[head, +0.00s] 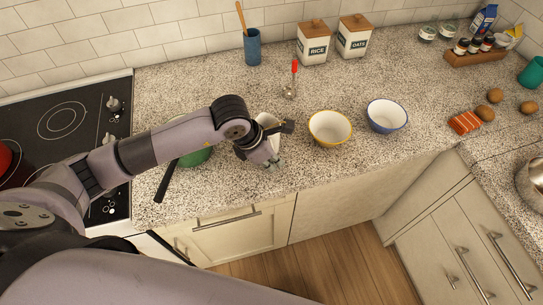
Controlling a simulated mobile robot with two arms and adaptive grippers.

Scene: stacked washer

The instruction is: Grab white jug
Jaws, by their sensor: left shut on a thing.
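The white jug (266,120) stands on the speckled counter, mostly hidden behind my left gripper; only a pale part of it shows beside the wrist. My left gripper (273,160) reaches in from the left and is shut on the jug. Its exact hold on the jug is hidden by the gripper itself. My right gripper is not in view.
A green pan (196,156) lies left, partly under my arm. A yellow bowl (330,127) and a blue-rimmed bowl (387,115) stand close to the right. A red-handled utensil (293,78) and rice canister (313,43) are behind. The stove (60,120) is left.

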